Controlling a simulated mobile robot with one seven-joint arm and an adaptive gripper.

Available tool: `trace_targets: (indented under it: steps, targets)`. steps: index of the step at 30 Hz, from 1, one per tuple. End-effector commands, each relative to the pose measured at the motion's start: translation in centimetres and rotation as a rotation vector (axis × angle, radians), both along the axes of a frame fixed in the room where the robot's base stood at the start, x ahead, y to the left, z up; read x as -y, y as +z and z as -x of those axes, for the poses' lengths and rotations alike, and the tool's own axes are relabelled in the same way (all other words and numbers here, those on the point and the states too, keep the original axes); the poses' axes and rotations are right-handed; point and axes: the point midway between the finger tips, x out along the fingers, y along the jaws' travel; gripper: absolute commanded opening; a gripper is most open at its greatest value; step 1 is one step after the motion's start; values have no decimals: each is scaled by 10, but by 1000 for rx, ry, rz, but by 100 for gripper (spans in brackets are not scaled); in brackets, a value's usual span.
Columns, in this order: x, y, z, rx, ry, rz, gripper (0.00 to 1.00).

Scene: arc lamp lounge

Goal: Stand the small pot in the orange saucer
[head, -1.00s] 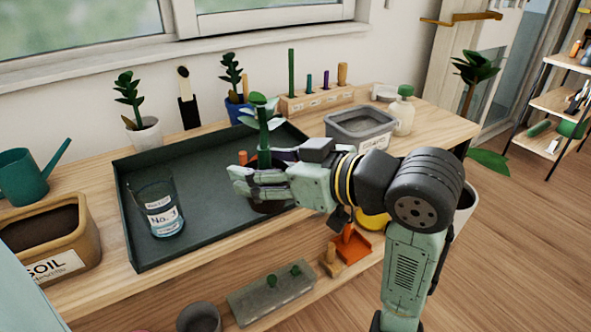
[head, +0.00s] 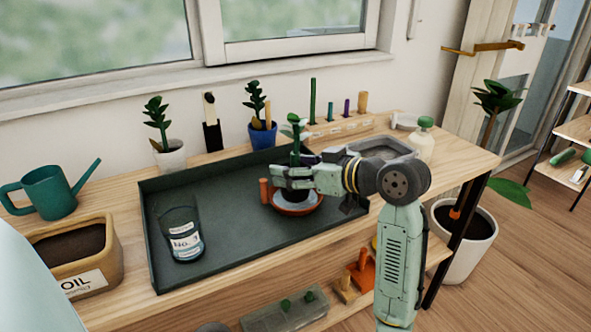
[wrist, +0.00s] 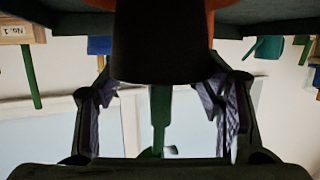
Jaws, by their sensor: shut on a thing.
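The small pot (head: 298,196) is dark and holds a green-leaved plant. It is upright at the right part of the dark tray (head: 215,235), partly hidden by my fingers. The orange saucer (head: 296,210) is in the tray, with the pot's base over or in it; I cannot tell if they touch. My gripper (head: 292,180) is shut around the pot from the right. In the wrist view, the dark pot (wrist: 160,45) is between my two fingers, and an orange strip of the saucer (wrist: 210,20) shows beside it.
A glass jar (head: 182,235) stands in the tray at left. An orange upright piece (head: 264,190) is just left of the saucer. A grey bin (head: 375,148) and white bottle (head: 422,140) stand right. Potted plants line the back. The tray's middle is clear.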

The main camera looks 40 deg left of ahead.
Motion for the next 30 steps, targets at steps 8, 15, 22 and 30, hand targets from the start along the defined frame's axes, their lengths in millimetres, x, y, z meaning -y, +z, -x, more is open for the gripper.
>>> trace_targets:
  steps: [8,15,22,30]
  targets:
    - [0,-10,0,3,-1,-1,0]
    - [0,-15,0,1,-1,-1,0]
    - [0,-14,0,1,-1,0,77]
    - [0,-14,0,1,-1,0,82]
